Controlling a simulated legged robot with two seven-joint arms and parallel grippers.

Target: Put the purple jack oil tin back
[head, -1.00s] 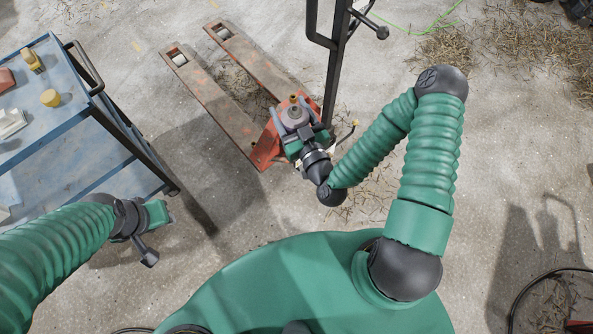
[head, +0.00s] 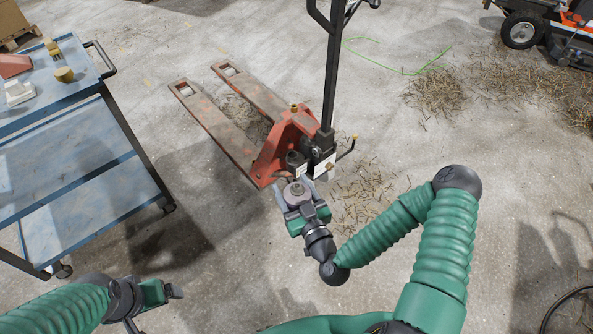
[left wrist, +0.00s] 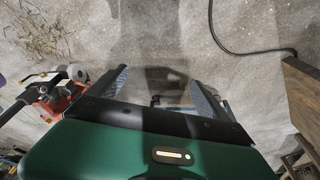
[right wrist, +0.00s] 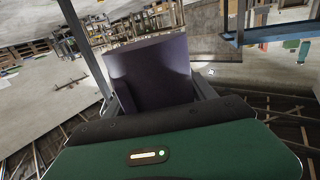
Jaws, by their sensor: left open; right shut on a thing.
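The purple jack oil tin (right wrist: 152,75) is between the fingers of my right gripper in the right wrist view. In the head view my right gripper (head: 295,192) is shut on the tin (head: 297,190), seen from above, just on the near side of the orange pallet jack (head: 283,143). My left gripper (head: 153,304) is at the lower left of the head view, away from the tin. The left wrist view shows its fingers (left wrist: 165,88) apart with nothing between them.
A blue trolley (head: 75,165) stands at the left with a yellow-brown tin (head: 64,75) and other small items on its top. The jack's black handle post (head: 332,75) rises behind the right gripper. Straw (head: 365,198) lies on the concrete. A mower (head: 545,30) is at the upper right.

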